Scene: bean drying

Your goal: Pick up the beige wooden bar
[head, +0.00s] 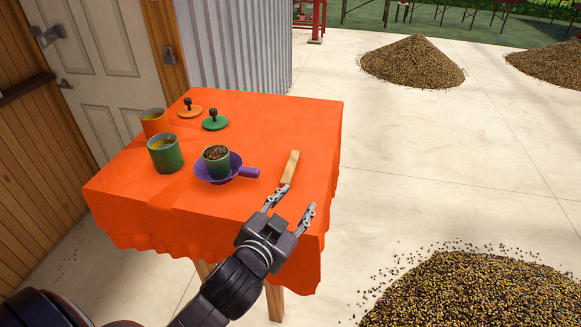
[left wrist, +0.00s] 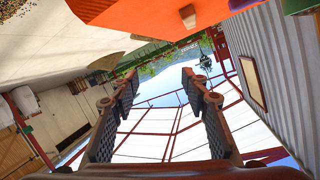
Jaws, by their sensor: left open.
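The beige wooden bar (head: 290,167) lies on the orange cloth of the table (head: 320,125), near its right side. It also shows in the left wrist view as a small beige block (left wrist: 187,15) at the top edge. My left gripper (head: 291,206) is at the near end of the bar, with its fingers spread and nothing between them. One fingertip looks close to the bar's near end; I cannot tell whether they touch. In the left wrist view the open fingers (left wrist: 160,84) frame only background. My right gripper is in neither view.
A purple pan (head: 231,174) holds a green cup of beans (head: 216,160) left of the bar. A green mug (head: 165,154), an orange mug (head: 155,122) and two lids, orange (head: 191,112) and green (head: 215,124), stand farther left. The cloth right of the bar is clear.

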